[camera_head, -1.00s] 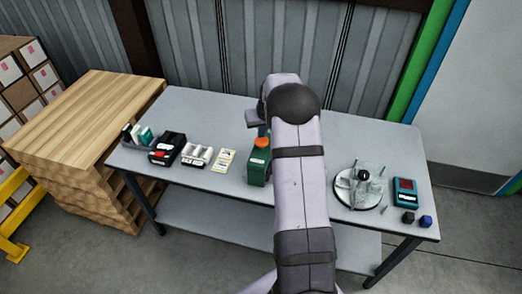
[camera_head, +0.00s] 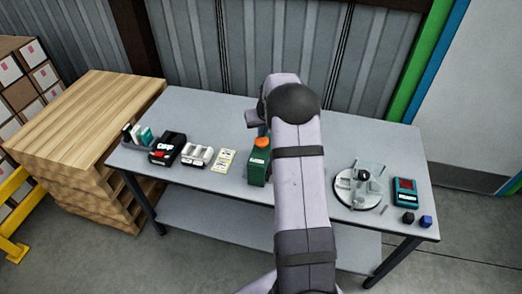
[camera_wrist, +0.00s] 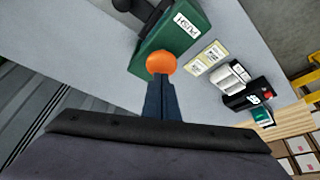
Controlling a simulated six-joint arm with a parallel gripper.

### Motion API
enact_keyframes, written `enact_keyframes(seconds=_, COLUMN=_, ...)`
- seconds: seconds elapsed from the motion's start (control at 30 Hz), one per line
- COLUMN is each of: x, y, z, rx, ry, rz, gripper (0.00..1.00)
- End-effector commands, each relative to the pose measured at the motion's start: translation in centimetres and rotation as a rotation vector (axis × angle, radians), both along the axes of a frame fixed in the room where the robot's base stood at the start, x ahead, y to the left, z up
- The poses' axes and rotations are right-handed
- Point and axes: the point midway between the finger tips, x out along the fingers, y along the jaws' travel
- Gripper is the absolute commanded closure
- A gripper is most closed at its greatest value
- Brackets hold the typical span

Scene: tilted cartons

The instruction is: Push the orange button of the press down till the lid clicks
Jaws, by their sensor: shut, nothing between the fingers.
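The press is a green box (camera_head: 257,171) on the table, partly hidden behind my arm in the head view. Its orange button (camera_head: 262,141) sits on top. In the wrist view the green body (camera_wrist: 172,38) carries a white label reading "PUSH", and the round orange button (camera_wrist: 161,62) is at its near end. My gripper (camera_wrist: 160,80) is shut and empty, its fingertips overlapping the button's lower edge in this view. I cannot tell whether they touch it. The head view mostly hides the gripper behind my arm. The lid's state cannot be made out.
Left of the press lie yellow cards (camera_head: 227,160), a white tray (camera_head: 197,156) and a black-and-red device (camera_head: 167,149). To the right are a round plate (camera_head: 371,205) with clear parts, a teal device (camera_head: 405,190) and two small dark cubes. Wooden pallets (camera_head: 88,105) stand at left.

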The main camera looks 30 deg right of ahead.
Motion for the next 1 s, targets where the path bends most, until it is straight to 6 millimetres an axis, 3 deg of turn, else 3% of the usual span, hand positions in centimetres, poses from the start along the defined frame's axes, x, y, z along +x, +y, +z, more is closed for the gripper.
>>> enact_keyframes(seconds=0.37, x=0.0, y=0.0, z=-0.3, rx=0.000, ry=0.000, rz=0.000, gripper=1.00)
enact_keyframes(seconds=1.0, x=0.0, y=0.0, z=-2.6, rx=0.000, ry=0.001, rz=0.000, gripper=1.00)
